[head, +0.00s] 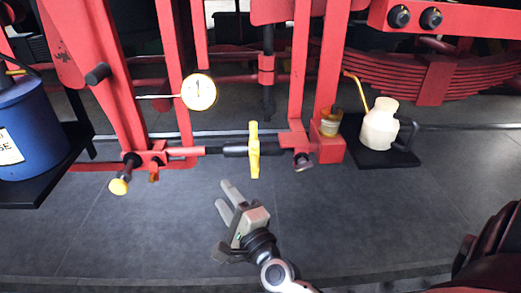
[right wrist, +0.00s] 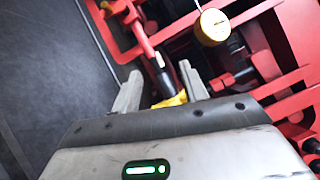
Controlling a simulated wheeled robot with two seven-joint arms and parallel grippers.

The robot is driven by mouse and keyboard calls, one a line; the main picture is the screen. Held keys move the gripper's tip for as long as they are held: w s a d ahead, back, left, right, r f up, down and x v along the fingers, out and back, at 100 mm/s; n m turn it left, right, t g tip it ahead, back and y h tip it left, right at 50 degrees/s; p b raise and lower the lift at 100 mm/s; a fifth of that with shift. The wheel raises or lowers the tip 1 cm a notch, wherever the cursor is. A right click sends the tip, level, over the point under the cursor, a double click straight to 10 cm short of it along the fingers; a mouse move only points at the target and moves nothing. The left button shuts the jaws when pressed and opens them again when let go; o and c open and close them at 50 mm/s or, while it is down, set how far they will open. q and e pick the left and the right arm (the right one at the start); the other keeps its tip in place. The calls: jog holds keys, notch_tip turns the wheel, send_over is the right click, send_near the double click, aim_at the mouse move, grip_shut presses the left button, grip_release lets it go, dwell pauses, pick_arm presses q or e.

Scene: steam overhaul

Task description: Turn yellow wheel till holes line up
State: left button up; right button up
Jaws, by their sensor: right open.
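The yellow wheel (head: 254,150) sits on a black and red horizontal rod (head: 215,150) between two red uprights. It appears nearly edge-on, as an upright bar, in the head view. My right gripper (head: 226,197) is open and empty, below and slightly left of the wheel, apart from it. In the right wrist view the yellow wheel (right wrist: 172,101) shows partly between the two open fingers (right wrist: 160,88), beyond them. The holes cannot be made out in either view. My left gripper is not in view.
A dial gauge (head: 199,92) is above the rod. A yellow-ended pin (head: 119,186) sticks out at the left. A blue bucket (head: 28,130) stands on a black shelf at left, a cream oil can (head: 380,124) on a black tray at right. The grey floor in front is clear.

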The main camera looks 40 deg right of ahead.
aim_at(255, 149)
jog(key=w+d+r+m+g+h, duration=0.1)
jog(key=d+m+h, duration=0.2)
jog(key=m, duration=0.3)
jog(key=w+d+r+m+g+h+p, duration=0.1)
jog(key=w+d+m+h, duration=0.1)
jog(key=m, duration=0.5)
jog(key=w+d+r+m+g+h, duration=0.1)
jog(key=w+d+m+h, duration=0.1)
jog(key=d+m, duration=0.3)
jog(key=shift+w+d+m+h+p, duration=0.15)
jog(key=shift+m+h+p, duration=0.2)
jog(key=shift+m+h, duration=0.55)
jog(key=shift+w+d+f+m+g, duration=0.1)
jog(key=shift+d+m+g, duration=0.2)
jog(key=shift+m+g, duration=0.2)
jog(key=shift+w+d+f, duration=0.1)
jog(key=shift+w+d, duration=0.1)
jog(key=shift+w, duration=0.05)
jog(key=x, duration=0.3)
jog(key=shift+w+d+b, duration=0.2)
jog(key=shift+w+b, duration=0.1)
jog(key=shift+b, duration=0.1)
jog(key=shift+w+d, duration=0.35)
jog(key=shift+w, duration=0.15)
jog(key=shift+w+d, duration=0.1)
jog(key=shift+w, duration=0.05)
